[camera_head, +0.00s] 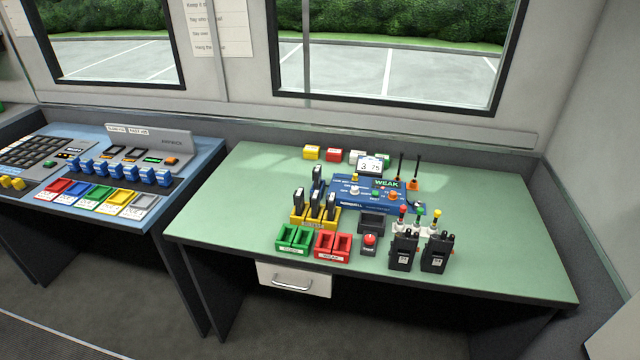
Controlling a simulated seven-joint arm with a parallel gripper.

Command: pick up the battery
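Several upright black blocks, which look like batteries (315,204), stand in a yellow rack (298,223) on the green table (480,215). A similar black block (317,177) stands higher in the picture, just behind them; whether it sits in the same rack is hard to tell. Which one is the task's battery cannot be told. A blue unit (350,197) with a "WEAK" display is to their right. A green two-slot holder (293,239) and a red one (333,245) stand in front; both look empty. My gripper is not in view.
Two black radio-like devices (403,252) stand at the front right, beside a red button (369,243) and a dark tray (374,222). Small colored blocks (311,152) line the back. The table's right side is clear. A blue console (135,160) stands left.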

